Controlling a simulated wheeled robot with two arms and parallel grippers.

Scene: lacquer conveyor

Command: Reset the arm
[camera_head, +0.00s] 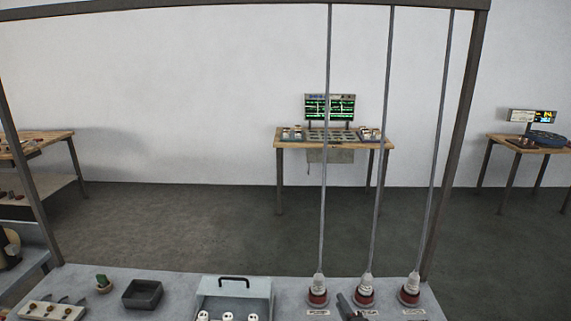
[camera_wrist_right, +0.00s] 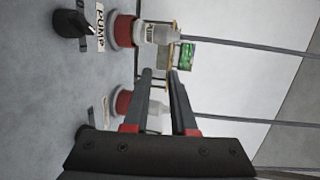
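My right gripper (camera_head: 347,304) shows as a dark shape at the bottom edge of the head view, in front of the left and middle red-and-white fittings. In the right wrist view its two dark fingers (camera_wrist_right: 160,75) stand apart with nothing between them, so it is open. One red-and-white fitting (camera_wrist_right: 123,103) is partly hidden behind a finger; I cannot tell if they touch. Another fitting (camera_wrist_right: 124,31) stands beside a label reading PUMP (camera_wrist_right: 100,28) and a black knob (camera_wrist_right: 72,23). My left gripper is not in view.
Three fittings, left (camera_head: 317,291), middle (camera_head: 364,292) and right (camera_head: 410,289), carry tall rods.

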